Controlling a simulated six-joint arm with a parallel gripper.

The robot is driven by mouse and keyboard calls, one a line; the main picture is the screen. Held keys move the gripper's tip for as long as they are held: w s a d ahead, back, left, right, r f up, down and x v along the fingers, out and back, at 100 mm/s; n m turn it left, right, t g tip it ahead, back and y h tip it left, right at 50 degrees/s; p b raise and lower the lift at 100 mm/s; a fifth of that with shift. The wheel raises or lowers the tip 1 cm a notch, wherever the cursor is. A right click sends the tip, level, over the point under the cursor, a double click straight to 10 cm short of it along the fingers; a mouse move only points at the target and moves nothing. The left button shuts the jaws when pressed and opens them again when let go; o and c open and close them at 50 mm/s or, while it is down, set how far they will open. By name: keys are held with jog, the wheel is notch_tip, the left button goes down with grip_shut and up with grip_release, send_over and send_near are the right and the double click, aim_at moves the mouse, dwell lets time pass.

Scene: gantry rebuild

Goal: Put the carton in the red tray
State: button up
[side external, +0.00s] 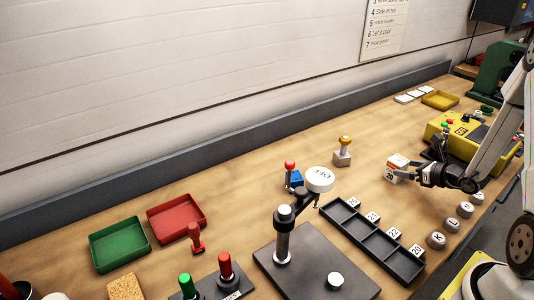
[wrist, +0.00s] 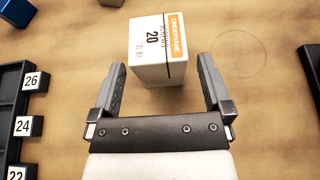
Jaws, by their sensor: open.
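The carton (wrist: 155,58) is a white box with an orange label and the number 20, standing on the wooden bench. In the wrist view it sits between and just beyond the fingertips of my gripper (wrist: 160,78). The fingers are open, one to each side, and look apart from it. In the side view the carton (side external: 396,167) is at the right, with my gripper (side external: 408,172) close beside it. The red tray (side external: 176,217) lies at the left of the bench and looks empty.
A green tray (side external: 120,245) adjoins the red one. A black rack (side external: 372,242) with numbered labels, a post with a white round head (side external: 319,180) and a stamp with a blue base (side external: 294,180) lie between carton and red tray. A yellow machine (side external: 462,130) stands behind my gripper.

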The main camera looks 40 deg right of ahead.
aim_at(405, 168)
jog(key=shift+v, duration=1.8)
jog(key=shift+r, duration=0.1)
